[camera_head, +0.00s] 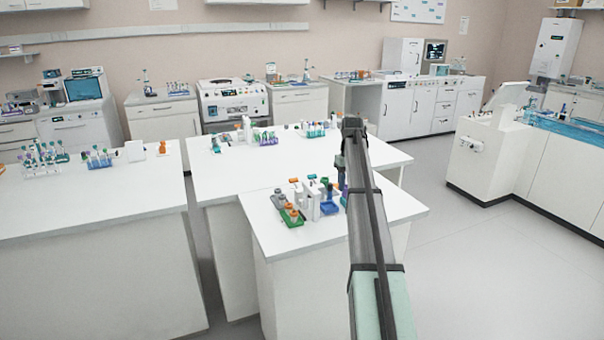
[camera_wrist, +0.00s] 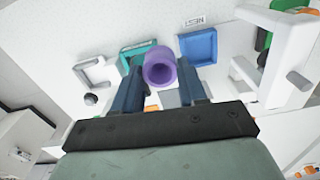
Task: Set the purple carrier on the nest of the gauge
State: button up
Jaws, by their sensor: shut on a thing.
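The purple carrier (camera_wrist: 160,69), a round ring-like piece with an open bore, is between the two blue fingers of my gripper (camera_wrist: 161,76) in the wrist view. My gripper is shut on it. A teal square tray (camera_wrist: 127,56) shows partly behind the carrier, and a blue square tray (camera_wrist: 198,46) lies just to its right. I cannot tell from this view how high the carrier is above the surface. In the head view my arm hides the carrier.
In the wrist view a white fixture with a grey peg (camera_wrist: 299,80) stands at right, and a white bracket (camera_wrist: 95,74) at left. In the head view the near bench holds a green rack (camera_head: 290,216), white stands (camera_head: 311,202) and a blue tray (camera_head: 329,208); its front right is clear.

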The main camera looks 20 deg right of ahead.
jog(key=w+d, duration=0.2)
jog(key=d, duration=1.1)
jog(key=shift+w+d+r+n, duration=0.15)
jog(key=shift+d+r+n, duration=0.1)
jog(key=shift+n, duration=0.15)
jog(key=shift+f, duration=0.15)
jog(key=shift+f, duration=2.7)
jog(key=shift+f, duration=0.1)
jog(key=o, duration=0.9)
jog(key=shift+a, duration=0.1)
